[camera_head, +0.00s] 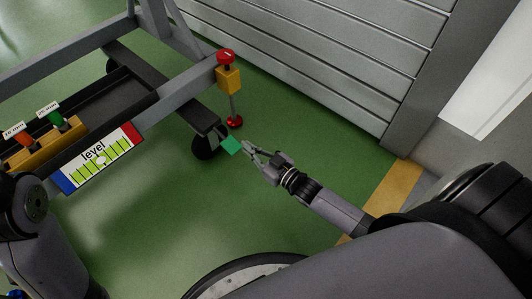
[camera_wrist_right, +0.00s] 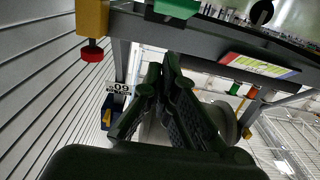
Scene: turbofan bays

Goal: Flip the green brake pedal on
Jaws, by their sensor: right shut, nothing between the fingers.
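The green brake pedal (camera_head: 232,146) is a small flat green plate beside the dark caster wheel (camera_head: 207,143) at the stand's near right corner. My right gripper (camera_head: 248,149) is just right of the pedal in the head view, its fingertips pointing at it. I cannot tell whether they touch. The fingers of my right gripper (camera_wrist_right: 162,72) also show in the right wrist view, shut with nothing held.
The grey stand carries a level label (camera_head: 97,160) and a yellow block with green and red knobs (camera_head: 45,143). A yellow bracket (camera_head: 229,79) with a red knob and a red-footed post is above the pedal. A slatted grey wall (camera_head: 330,60) stands behind. Green floor lies clear in front.

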